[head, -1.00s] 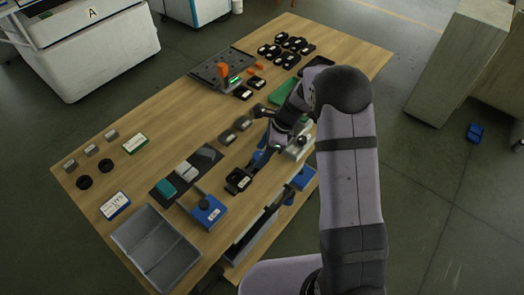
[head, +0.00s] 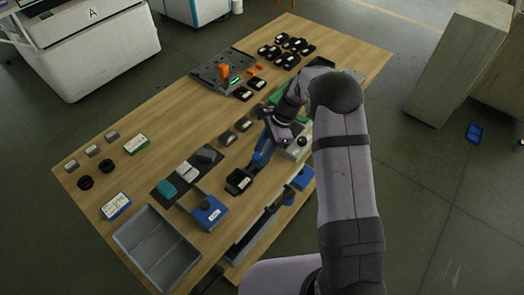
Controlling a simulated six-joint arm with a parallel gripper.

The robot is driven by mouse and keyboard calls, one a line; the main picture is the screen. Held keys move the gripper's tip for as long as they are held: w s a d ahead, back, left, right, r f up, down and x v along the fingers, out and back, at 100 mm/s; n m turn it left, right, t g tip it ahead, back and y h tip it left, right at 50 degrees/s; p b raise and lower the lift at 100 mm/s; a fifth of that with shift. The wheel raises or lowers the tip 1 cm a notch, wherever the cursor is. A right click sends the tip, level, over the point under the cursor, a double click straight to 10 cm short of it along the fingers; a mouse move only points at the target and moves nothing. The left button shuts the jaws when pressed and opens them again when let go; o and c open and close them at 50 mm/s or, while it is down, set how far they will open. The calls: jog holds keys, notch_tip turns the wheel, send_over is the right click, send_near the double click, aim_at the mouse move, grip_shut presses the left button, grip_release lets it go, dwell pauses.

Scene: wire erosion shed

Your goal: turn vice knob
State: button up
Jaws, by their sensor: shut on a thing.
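My gripper (head: 264,146) is low over the right part of the wooden table, beside a blue body (head: 262,157) that appears to be the vice. It is shut at the vice knob. The wrist and fingers hide the knob, so I cannot tell its angle. A black piece with a white label (head: 239,181) lies just left of and below the gripper.
A blue block with a dark top (head: 209,211) and a grey tray (head: 157,246) are at the table's near end. A dark mat (head: 212,171) holds small blocks. A plate with an orange clamp (head: 224,71) and several black parts (head: 285,48) are farther back.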

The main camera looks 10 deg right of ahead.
aim_at(258, 153)
jog(key=n, duration=0.2)
jog(key=n+g, duration=0.2)
jog(key=n, duration=0.1)
jog(key=shift+w+a+n+h, duration=0.1)
jog(key=shift+w+n+h, duration=0.2)
jog(key=shift+h, duration=0.1)
jog(key=n+g+h+b, duration=0.1)
jog(key=n, duration=0.3)
jog(key=shift+w+a, duration=0.1)
jog(key=shift+a, duration=0.05)
jog(key=n+h, duration=0.1)
jog(key=n, duration=0.1)
jog(key=n+h+b, duration=0.1)
jog(key=n, duration=0.2)
jog(key=shift+w+a+g, duration=0.1)
jog(key=shift+a+g, duration=0.1)
jog(key=shift+g, duration=0.2)
jog(key=n+h, duration=0.1)
jog(key=n, duration=0.4)
jog(key=shift+a+h, duration=0.2)
jog(key=shift+h, duration=0.2)
jog(key=o, duration=1.1)
jog(key=shift+c, duration=0.2)
notch_tip(258, 153, up, 10)
jog(key=b, duration=0.1)
